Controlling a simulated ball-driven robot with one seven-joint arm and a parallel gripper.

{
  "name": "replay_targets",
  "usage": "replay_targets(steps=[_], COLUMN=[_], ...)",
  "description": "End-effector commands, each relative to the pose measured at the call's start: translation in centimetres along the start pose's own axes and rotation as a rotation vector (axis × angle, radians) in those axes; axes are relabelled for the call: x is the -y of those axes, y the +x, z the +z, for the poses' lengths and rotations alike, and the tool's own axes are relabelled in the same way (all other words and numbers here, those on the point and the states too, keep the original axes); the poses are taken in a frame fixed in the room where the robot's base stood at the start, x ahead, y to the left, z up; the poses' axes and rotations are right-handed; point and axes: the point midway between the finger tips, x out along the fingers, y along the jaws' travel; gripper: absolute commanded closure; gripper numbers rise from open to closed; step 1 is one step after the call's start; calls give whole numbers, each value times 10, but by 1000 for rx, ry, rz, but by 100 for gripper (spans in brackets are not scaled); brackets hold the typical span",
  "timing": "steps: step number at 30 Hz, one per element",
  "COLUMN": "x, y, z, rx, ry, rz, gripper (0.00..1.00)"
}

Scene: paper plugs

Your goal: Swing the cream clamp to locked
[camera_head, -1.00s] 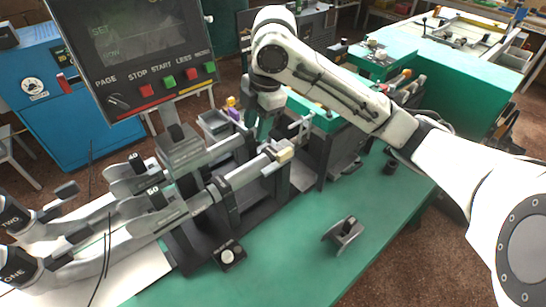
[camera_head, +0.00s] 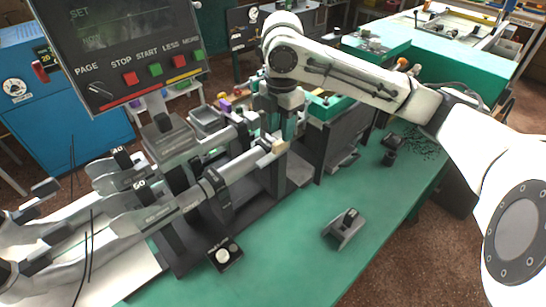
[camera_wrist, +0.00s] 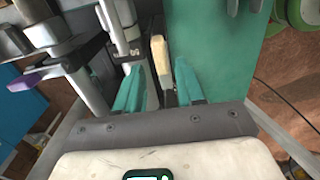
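The cream clamp shows as a small cream block (camera_head: 273,147) at the far end of the front metal cylinder in the head view. In the wrist view its cream handle (camera_wrist: 160,55) stands between my gripper's two teal fingers. My gripper (camera_head: 287,135) points down beside the block in the head view. The gripper (camera_wrist: 161,72) is open in the wrist view, with gaps between each finger and the handle. I cannot tell whether either finger touches the handle. The clamp's pivot is hidden.
A purple handle (camera_head: 225,105) sits on the parallel rear cylinder, left of my gripper. A black rack (camera_head: 335,140) stands close to the right. A grey dispenser (camera_head: 344,228) and a black box with a white knob (camera_head: 225,254) lie on the green bench (camera_head: 290,255).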

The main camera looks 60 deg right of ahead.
Motion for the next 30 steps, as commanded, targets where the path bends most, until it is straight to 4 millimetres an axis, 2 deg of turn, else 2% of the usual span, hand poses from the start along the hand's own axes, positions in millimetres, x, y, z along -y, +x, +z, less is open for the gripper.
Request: replay_targets(steps=[2, 16, 30], x=[0, 0, 0], y=[7, 9, 30], z=[0, 0, 0], rx=[1, 0, 0], ry=[1, 1, 1], rz=[0, 0, 0], gripper=[62, 62, 62])
